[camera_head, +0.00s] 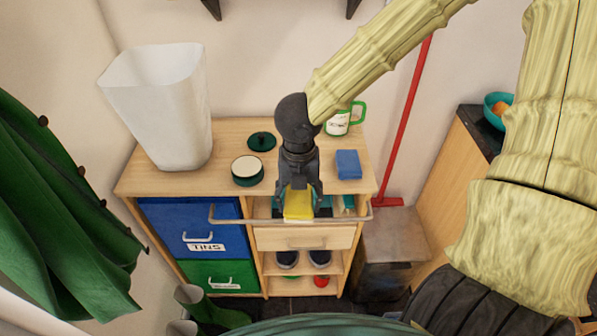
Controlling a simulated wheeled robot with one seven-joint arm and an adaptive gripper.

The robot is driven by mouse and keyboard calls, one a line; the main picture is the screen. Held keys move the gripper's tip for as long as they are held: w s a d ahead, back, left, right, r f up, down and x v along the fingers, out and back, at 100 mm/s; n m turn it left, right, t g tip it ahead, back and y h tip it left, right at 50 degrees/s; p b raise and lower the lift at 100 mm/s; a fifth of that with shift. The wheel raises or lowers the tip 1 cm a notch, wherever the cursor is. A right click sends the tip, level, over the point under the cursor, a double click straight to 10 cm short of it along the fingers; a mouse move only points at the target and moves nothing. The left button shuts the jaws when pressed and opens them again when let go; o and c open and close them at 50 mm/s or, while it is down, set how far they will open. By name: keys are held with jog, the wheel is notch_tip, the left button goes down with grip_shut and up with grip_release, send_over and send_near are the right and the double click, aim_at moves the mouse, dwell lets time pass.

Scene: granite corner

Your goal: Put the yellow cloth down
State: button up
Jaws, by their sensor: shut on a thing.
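The yellow cloth (298,205) shows in the head view as a small folded block in front of the wooden cabinet's top edge. My gripper (299,190) points down and is shut on the yellow cloth. The cloth is in front of the cabinet's upper open shelf and near the metal rail (235,221). I cannot tell whether it touches the shelf or the rail. The gripper hides the cloth's upper part.
The wooden cabinet top (222,150) holds a white bin (160,105), a round tin (247,170), a dark green lid (262,141), a blue folded block (348,164) and a mug (338,122). A drawer (300,238) is below. A red pole (407,110) stands right.

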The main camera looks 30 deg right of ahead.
jog(key=shift+s+d+r, duration=0.1)
jog(key=shift+s+r, duration=0.05)
jog(key=w+d+p, duration=0.1)
jog(key=w+d, duration=0.2)
jog(key=w, duration=0.1)
jog(key=w+d+f+p, duration=0.1)
jog(key=w+d, duration=0.1)
jog(key=w, duration=0.2)
jog(key=w+d+p, duration=0.2)
jog(key=w+d, duration=0.1)
jog(key=w, duration=0.1)
jog(key=shift+w+d+f, duration=0.1)
jog(key=shift+d+f, duration=0.1)
jog(key=shift+d, duration=0.15)
jog(key=shift+w+d+f+p, duration=0.15)
jog(key=shift+w+f+p, duration=0.1)
jog(key=shift+f, duration=0.35)
jog(key=shift+w+d+f+p, duration=0.1)
jog(key=shift+w+d+f, duration=0.1)
jog(key=shift+f, duration=0.35)
jog(key=shift+a+f+p, duration=0.1)
jog(key=shift+f+p, duration=0.4)
jog(key=shift+p, duration=0.1)
jog(key=o, duration=0.9)
jog(key=shift+f, duration=0.1)
jog(key=shift+f+b, duration=0.15)
jog(key=shift+b, duration=0.25)
